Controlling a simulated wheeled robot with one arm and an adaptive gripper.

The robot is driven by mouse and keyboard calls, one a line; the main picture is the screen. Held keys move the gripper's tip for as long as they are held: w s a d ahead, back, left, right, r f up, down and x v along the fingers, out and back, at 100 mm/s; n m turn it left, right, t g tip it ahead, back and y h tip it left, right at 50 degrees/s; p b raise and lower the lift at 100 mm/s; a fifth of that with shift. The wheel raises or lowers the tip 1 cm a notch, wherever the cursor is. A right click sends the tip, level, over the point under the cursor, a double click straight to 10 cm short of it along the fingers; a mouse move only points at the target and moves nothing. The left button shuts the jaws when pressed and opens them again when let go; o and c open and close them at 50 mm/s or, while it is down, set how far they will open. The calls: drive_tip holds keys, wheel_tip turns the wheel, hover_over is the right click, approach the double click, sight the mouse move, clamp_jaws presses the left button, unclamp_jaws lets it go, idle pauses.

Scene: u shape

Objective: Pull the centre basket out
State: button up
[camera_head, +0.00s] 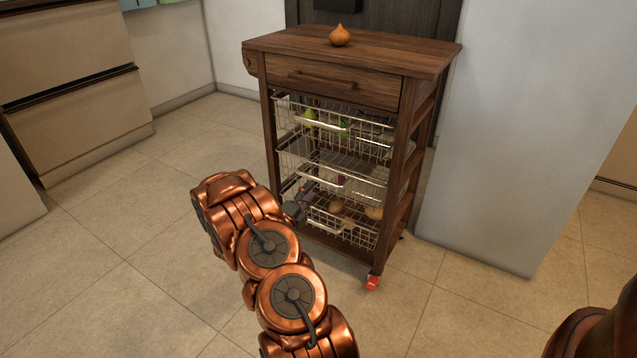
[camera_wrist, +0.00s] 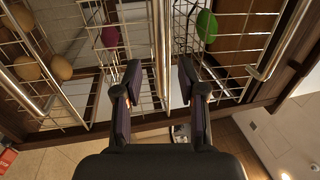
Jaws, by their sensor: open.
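A dark wood cart (camera_head: 334,79) holds three wire baskets one above another. The centre basket (camera_head: 362,189) has a purple item in it and appears pushed in. The wrist view is turned sideways, and there the centre basket's metal handle (camera_wrist: 161,50) runs through the middle, with the purple item (camera_wrist: 110,36) to its left. My gripper (camera_wrist: 159,82) is open, with one finger on each side of this handle and gaps showing on both sides. In the head view my gripper (camera_head: 299,205) is at the cart's front left, partly hidden by my wrist.
The top basket (camera_head: 350,135) holds green items. The bottom basket (camera_head: 345,230) holds round brown items. An onion (camera_head: 340,36) sits on the cart top. A pale wall panel (camera_head: 520,150) stands close on the right. Floor (camera_head: 120,260) is clear at left.

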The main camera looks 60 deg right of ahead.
sight(318, 180)
drive_tip(key=shift+w+d+r+b, duration=0.1)
drive_tip(key=shift+d+r+b, duration=0.15)
drive_tip(key=shift+d, duration=0.75)
drive_tip(key=shift+d+r+b, duration=0.15)
drive_tip(key=shift+d+b, duration=0.15)
drive_tip(key=shift+d, duration=0.75)
drive_tip(key=shift+w+d+r+b, duration=0.1)
drive_tip(key=shift+d+r+b, duration=0.15)
drive_tip(key=shift+d, duration=0.75)
clamp_jaws()
